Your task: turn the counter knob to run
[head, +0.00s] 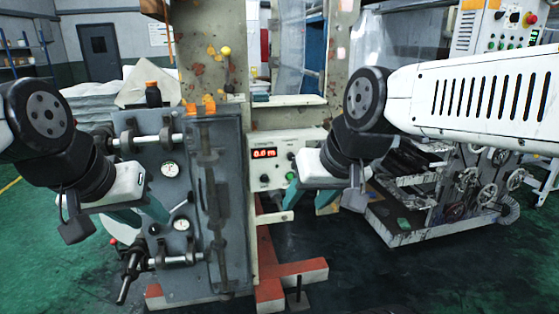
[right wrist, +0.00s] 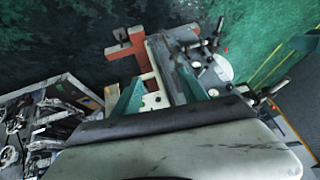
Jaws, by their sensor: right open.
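The cream counter box (head: 283,143) is on the machine's front, with a lit red display (head: 264,153). A dark knob (head: 264,179) is below the display, and smaller controls sit to its right; I cannot read the knob's setting. My right gripper (head: 291,197) is at the box's lower right, its teal fingers apart with nothing held; it partly covers that corner. My left gripper (head: 148,214) is in front of the grey gauge panel, fingers apart and empty.
The grey panel (head: 232,190) has gauges, rollers and a crank handle (head: 126,285) sticking out. An orange-red foot (head: 290,280) lies on the dark floor below the box. A wheeled rack with handwheels (head: 430,215) stands at the right. Green floor (head: 45,255) is clear at left.

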